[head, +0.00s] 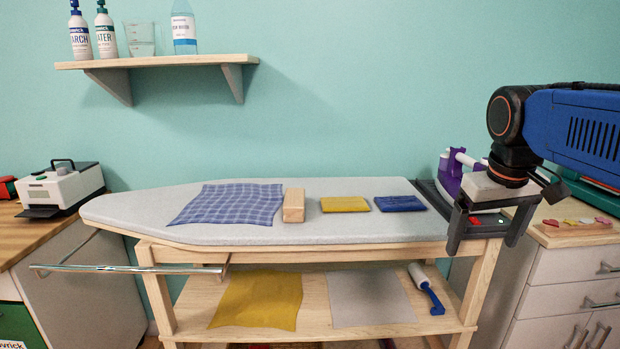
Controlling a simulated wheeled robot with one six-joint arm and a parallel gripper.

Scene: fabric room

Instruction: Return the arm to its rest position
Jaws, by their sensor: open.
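My gripper (487,233) hangs from my blue arm at the right of the head view, fingers pointing down and spread apart. Nothing shows between the fingers. It appears in front of the right end of the ironing board (140,211) and partly hides the iron's stand there. On the board lie a blue checked cloth (228,203), a wooden block (293,205), a folded yellow cloth (344,204) and a folded blue cloth (399,203).
A purple and white iron (452,170) is on its stand behind my gripper. The lower shelf (316,312) holds a yellow cloth (258,299), a grey cloth (368,298) and a lint roller (427,289). White drawers (580,268) stand at right. A wall shelf (157,61) holds bottles.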

